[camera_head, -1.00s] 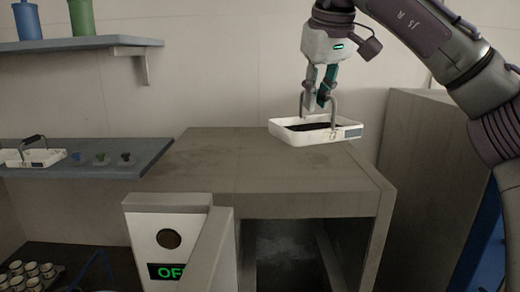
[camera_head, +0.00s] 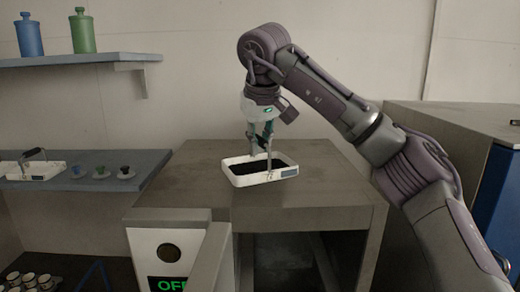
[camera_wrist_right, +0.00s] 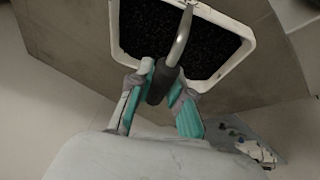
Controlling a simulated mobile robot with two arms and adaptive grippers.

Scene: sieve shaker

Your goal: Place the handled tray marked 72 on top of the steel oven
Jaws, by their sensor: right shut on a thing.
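A white handled tray (camera_head: 240,181) with dark granular contents is on or just above the top of the steel oven (camera_head: 325,175), near the middle. I cannot tell for sure whether it touches. My right gripper (camera_head: 262,150) is above the tray and shut on its handle. In the right wrist view the gripper (camera_wrist_right: 165,85) closes around the dark grip of the handle, and the tray (camera_wrist_right: 240,60) shows beyond it. A label is on the tray's front side, too small to read. My left gripper is not in view.
A second handled tray (camera_head: 32,170) and several small knobbed pieces stand on the lower left shelf (camera_head: 110,180). Blue (camera_head: 28,35) and green (camera_head: 82,32) bottles stand on the upper shelf. A white panel (camera_head: 140,245) with a green display is at the oven's front left.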

